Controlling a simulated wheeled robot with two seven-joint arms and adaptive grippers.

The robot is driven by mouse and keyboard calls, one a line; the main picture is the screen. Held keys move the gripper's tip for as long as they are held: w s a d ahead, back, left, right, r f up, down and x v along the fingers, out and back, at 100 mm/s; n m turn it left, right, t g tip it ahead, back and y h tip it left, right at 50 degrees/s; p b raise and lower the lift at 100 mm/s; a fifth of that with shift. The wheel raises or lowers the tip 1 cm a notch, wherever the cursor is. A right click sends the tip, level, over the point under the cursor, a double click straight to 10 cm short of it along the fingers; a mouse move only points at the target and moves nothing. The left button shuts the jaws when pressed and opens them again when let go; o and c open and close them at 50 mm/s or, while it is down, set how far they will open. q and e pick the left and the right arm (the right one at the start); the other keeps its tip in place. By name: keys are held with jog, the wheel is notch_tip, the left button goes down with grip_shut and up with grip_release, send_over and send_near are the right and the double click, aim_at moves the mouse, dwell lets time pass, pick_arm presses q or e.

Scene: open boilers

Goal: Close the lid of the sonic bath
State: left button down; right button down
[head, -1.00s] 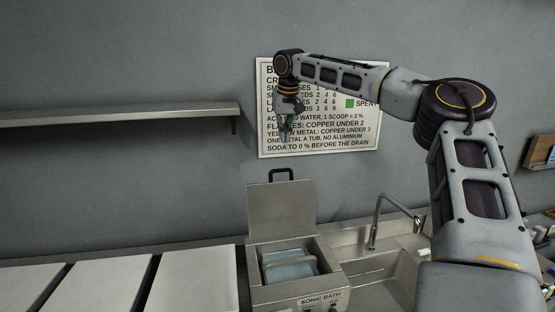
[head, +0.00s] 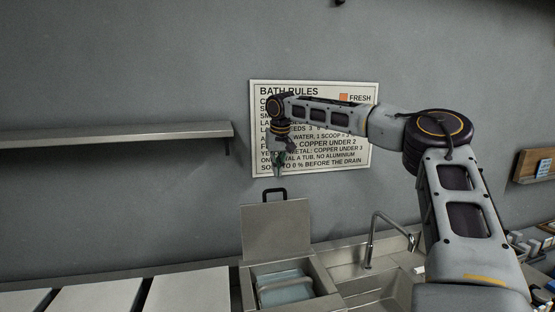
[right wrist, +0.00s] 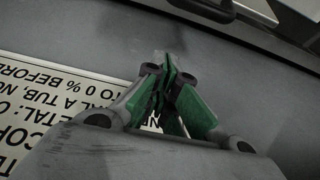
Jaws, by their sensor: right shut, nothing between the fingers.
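The sonic bath (head: 328,300) stands at the bottom middle of the head view, cut off by the lower edge. Its grey lid (head: 276,231) stands open and upright at the back, with a black handle (head: 275,190) on its top edge. A pale blue basket or liquid (head: 284,286) shows inside the tub. My right gripper (head: 279,172) is shut and empty, pointing down just above the lid's handle, seemingly near the wall. The right wrist view shows its green fingers (right wrist: 178,75) together. Part of the lid's edge and handle seems to show at that view's top right. My left gripper is not in view.
A bath rules sign (head: 360,140) hangs on the wall behind my right arm. A sink with a tap (head: 372,240) is right of the bath. White panels (head: 190,292) lie to its left. A shelf (head: 120,134) runs along the left wall.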

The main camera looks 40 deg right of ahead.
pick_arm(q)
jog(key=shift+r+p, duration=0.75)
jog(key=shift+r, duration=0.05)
pick_arm(e)
jog(key=shift+s+a+f, duration=0.3)
jog(key=shift+s+f, duration=0.35)
jog(key=shift+f, duration=0.3)
jog(key=shift+s+a+f, duration=0.3)
jog(key=shift+s+f, duration=0.3)
jog(key=shift+f, duration=0.3)
pick_arm(q)
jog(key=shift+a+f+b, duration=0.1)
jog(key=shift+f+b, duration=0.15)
jog(key=shift+b, duration=0.05)
pick_arm(e)
jog(key=shift+s+a, duration=0.1)
jog(key=shift+s, duration=0.1)
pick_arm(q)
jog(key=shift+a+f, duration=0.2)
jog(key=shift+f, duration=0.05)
pick_arm(e)
jog(key=shift+s+a+r+t+h, duration=0.1)
jog(key=shift+s+a+t+h, duration=0.1)
jog(key=shift+s+t+h, duration=0.15)
